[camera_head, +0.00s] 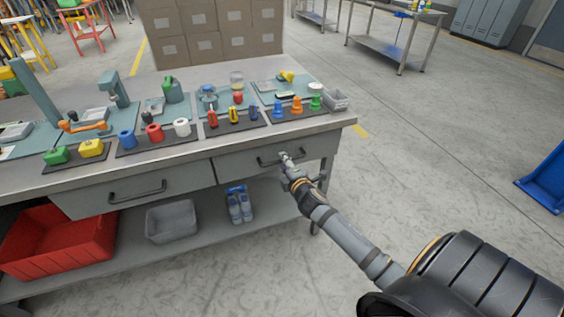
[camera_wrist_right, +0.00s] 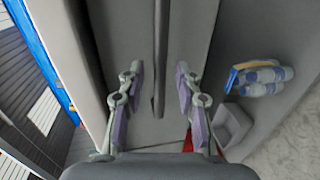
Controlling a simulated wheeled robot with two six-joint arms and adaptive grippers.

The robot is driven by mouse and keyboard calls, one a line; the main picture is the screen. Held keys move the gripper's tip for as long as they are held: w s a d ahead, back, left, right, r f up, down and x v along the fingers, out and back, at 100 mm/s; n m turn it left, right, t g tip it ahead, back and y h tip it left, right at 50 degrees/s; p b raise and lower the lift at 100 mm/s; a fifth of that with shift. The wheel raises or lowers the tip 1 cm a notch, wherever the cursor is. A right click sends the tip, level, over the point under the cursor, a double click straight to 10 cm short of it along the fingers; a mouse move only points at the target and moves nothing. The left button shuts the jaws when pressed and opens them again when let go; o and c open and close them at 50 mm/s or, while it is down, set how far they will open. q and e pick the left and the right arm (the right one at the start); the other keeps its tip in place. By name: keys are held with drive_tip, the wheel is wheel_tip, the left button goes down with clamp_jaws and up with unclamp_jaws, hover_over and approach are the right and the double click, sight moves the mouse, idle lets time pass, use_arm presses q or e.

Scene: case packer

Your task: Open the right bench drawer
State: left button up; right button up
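The right bench drawer (camera_head: 240,163) is a grey front under the right part of the bench top and looks closed. Its dark bar handle (camera_head: 266,163) is partly hidden by my right gripper (camera_head: 285,157), which is at the handle's right part. In the right wrist view the gripper (camera_wrist_right: 159,78) is open, its two fingers apart on either side of the handle bar (camera_wrist_right: 160,45). I see no finger touching the bar, and cannot tell how deep it sits between them. My left gripper is not in view.
The left drawer (camera_head: 90,198) has a similar handle. The bench top (camera_head: 335,119) holds coloured parts, tools and mats. Below are a red crate (camera_head: 50,236), a grey bin (camera_head: 171,222) and blue-white bottles (camera_head: 240,206).

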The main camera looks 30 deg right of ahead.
drive_tip(key=shift+x, duration=1)
clamp_jaws()
